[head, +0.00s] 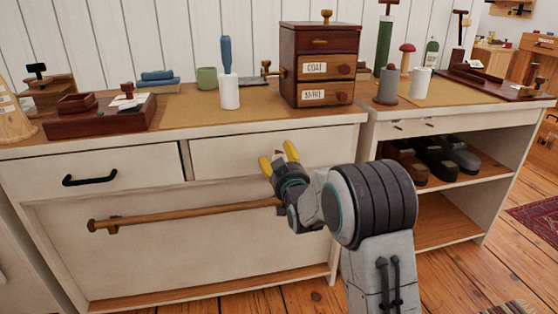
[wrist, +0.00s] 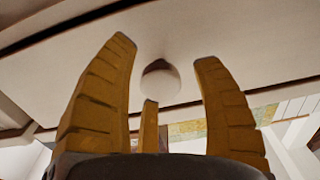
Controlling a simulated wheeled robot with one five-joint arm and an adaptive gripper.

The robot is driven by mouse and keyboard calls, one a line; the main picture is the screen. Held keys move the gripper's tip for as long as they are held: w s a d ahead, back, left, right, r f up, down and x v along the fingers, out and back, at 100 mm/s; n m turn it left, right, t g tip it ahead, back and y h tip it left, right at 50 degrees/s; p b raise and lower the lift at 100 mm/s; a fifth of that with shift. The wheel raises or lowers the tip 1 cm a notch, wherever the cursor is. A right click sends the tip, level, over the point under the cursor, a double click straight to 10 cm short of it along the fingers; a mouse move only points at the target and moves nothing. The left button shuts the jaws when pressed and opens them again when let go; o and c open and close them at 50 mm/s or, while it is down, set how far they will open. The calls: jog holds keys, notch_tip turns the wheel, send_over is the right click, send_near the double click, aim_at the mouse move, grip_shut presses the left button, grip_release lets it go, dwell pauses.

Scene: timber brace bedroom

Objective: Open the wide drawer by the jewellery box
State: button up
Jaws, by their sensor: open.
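The jewellery box (head: 318,62), dark red wood with small labelled drawers, stands on the cream cabinet's top. Below it is a shut, wide cream drawer (head: 225,155), partly hidden by my gripper. In the wrist view a round pale knob (wrist: 160,80) stands on the cream drawer front (wrist: 245,45). My gripper (head: 278,157) is open in front of this drawer, its yellow fingers pointing at it. In the wrist view the fingers (wrist: 165,55) are spread on both sides of the knob and look empty. I cannot tell how far the knob is from them.
A left drawer (head: 80,172) has a black handle. A wooden rail (head: 180,215) crosses the lower front, below my gripper. The top holds a white cylinder (head: 229,92), a green cup (head: 206,78) and a dark tray (head: 100,115). Open shelves (head: 450,210) stand at right.

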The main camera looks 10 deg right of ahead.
jog(key=shift+w, duration=0.3)
jog(key=shift+o, duration=0.2)
grip_shut()
dwell(0.4)
jog(key=shift+s, duration=0.1)
